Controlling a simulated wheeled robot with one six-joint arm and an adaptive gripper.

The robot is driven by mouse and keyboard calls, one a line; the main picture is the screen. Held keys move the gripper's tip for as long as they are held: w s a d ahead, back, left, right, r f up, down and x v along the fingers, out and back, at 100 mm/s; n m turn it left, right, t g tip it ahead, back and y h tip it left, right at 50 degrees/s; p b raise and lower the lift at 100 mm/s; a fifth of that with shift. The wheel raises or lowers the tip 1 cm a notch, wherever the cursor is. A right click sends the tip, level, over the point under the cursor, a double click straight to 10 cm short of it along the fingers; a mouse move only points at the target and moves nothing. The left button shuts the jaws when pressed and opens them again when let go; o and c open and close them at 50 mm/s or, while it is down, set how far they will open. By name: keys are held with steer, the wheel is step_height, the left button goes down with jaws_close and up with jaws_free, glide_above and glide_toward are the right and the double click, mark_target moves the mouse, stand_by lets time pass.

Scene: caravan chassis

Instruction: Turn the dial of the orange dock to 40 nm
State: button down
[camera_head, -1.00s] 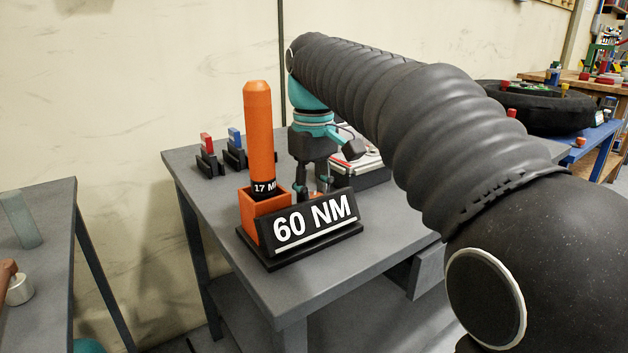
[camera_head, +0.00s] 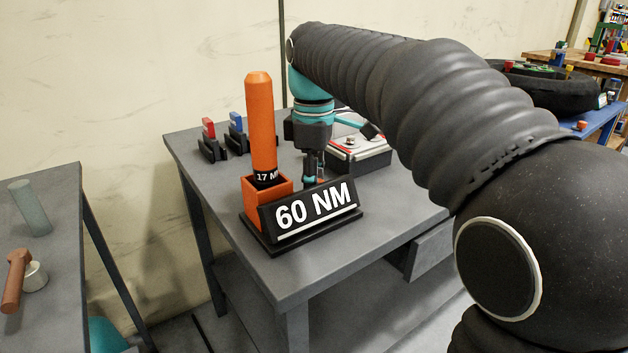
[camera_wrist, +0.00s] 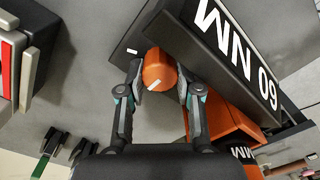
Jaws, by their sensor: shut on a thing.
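The orange dock (camera_head: 282,187) stands on the grey table with its black sign (camera_head: 312,209) reading 60 NM. An orange tool marked 17 MM (camera_head: 261,120) stands upright in it. The dial (camera_wrist: 157,65), an orange knob with a white pointer line, shows in the wrist view beside the sign; in the head view the sign and my gripper hide it. My gripper (camera_wrist: 160,84) points down behind the sign, shut on the dial with one finger on each side. A white tick (camera_wrist: 131,51) marks the base.
A silver and red case (camera_head: 358,151) stands right behind my gripper. Red and blue pieces in black holders (camera_head: 225,139) are at the table's back left. The table front (camera_head: 300,270) is clear. Another table (camera_head: 60,215) is at left.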

stand_by(0.4)
steer(key=c, duration=0.8)
jaws_free()
steer(key=shift+a, duration=0.1)
